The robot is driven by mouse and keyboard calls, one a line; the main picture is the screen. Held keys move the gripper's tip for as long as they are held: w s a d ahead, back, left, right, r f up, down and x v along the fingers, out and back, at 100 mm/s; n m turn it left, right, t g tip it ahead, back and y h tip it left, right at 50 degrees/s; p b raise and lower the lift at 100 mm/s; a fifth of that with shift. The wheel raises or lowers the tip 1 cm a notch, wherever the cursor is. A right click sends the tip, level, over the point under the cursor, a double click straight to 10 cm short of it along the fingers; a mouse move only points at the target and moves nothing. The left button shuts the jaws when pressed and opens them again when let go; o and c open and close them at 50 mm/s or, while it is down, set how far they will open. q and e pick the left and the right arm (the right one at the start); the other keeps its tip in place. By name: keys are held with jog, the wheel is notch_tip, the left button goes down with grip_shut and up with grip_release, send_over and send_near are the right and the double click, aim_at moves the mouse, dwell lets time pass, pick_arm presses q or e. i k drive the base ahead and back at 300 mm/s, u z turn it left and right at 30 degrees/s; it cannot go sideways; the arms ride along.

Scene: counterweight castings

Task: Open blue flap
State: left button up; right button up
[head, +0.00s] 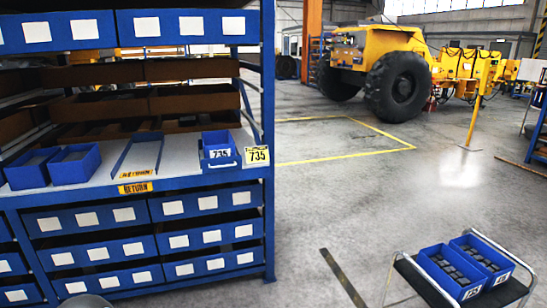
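A small blue box (217,145) stands on the shelf top near the rack's right post, with a white label reading 735. A blue panel (220,161) with a light, handle-like mark is on its front below the label. It may be the blue flap; I cannot tell for sure, nor whether it is open. Neither of my grippers is in view.
Left of the box are a blue-sided return lane (138,155) and two blue bins (74,163). Labelled drawers (101,249) fill the rack below. A cart (427,284) with two filled blue bins (452,270) stands lower right. The floor between is mostly clear.

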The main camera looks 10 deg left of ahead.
aim_at(223, 163)
jog(key=z, duration=0.1)
jog(key=i, duration=1.45)
jog(key=u, duration=0.85)
jog(key=i, duration=0.65)
jog(key=u, duration=0.45)
jog(key=k, duration=0.9)
jog(key=u, duration=0.2)
jog(key=i, duration=0.9)
jog(key=z, duration=0.1)
